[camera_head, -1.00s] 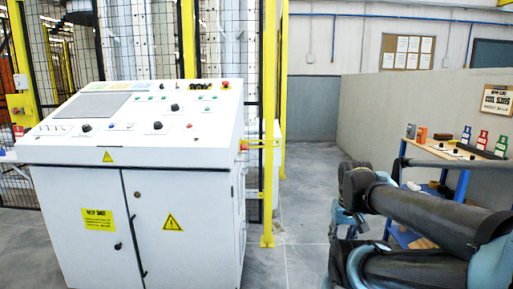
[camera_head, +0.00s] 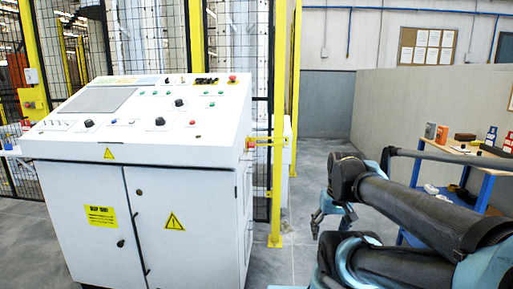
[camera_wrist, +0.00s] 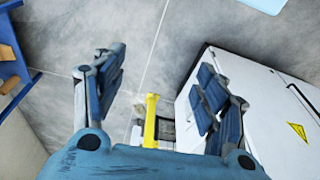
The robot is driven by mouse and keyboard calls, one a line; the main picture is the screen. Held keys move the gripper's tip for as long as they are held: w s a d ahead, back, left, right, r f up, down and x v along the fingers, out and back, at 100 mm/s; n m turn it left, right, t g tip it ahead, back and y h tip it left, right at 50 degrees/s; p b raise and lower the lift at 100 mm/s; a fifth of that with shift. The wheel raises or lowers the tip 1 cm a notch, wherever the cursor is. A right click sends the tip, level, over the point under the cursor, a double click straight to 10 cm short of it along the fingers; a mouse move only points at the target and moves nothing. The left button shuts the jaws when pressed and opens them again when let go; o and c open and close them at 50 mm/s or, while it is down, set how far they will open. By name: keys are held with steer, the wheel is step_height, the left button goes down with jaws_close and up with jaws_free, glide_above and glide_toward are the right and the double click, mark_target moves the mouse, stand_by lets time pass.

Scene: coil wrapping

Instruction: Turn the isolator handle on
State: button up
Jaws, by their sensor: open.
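A white control cabinet (camera_head: 185,215) with a sloped top panel (camera_head: 150,112) stands at left centre in the head view. A small red knob (camera_head: 250,144) sits on its right side near a yellow bar; I cannot tell whether it is the isolator handle. Black knobs (camera_head: 160,121) and coloured buttons are on the panel. My gripper (camera_wrist: 160,75) is open and empty in the wrist view, above the grey floor. The cabinet also shows behind its right finger in the wrist view (camera_wrist: 285,125). In the head view my gripper hangs low, right of the cabinet and apart from it.
A yellow post (camera_head: 277,150) and mesh fence stand close behind the cabinet's right side. A blue-framed workbench (camera_head: 480,172) with small items is at right by a low grey wall (camera_head: 430,105). Floor (camera_head: 305,185) is clear between the cabinet and my arm.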

steer(key=w+a+r+n+y, duration=0.3)
steer(key=w+a+r, duration=0.15)
steer(key=w, duration=0.45)
steer(key=w+a+r+n+g+y, duration=0.1)
steer(key=w+a+r+n+y, duration=0.25)
steer(key=w, duration=0.55)
steer(key=w+a+r+n+y, duration=0.1)
steer(key=w+a+r+y, duration=0.25)
steer(key=w+r, duration=0.4)
steer(key=n+y, duration=0.8)
steer(key=n, duration=0.2)
glide_toward(251, 145)
steer(key=w+a, duration=0.3)
steer(key=a, duration=0.4)
steer(key=shift+g, duration=0.3)
steer(key=shift+f, duration=0.1)
steer(key=c, duration=0.8)
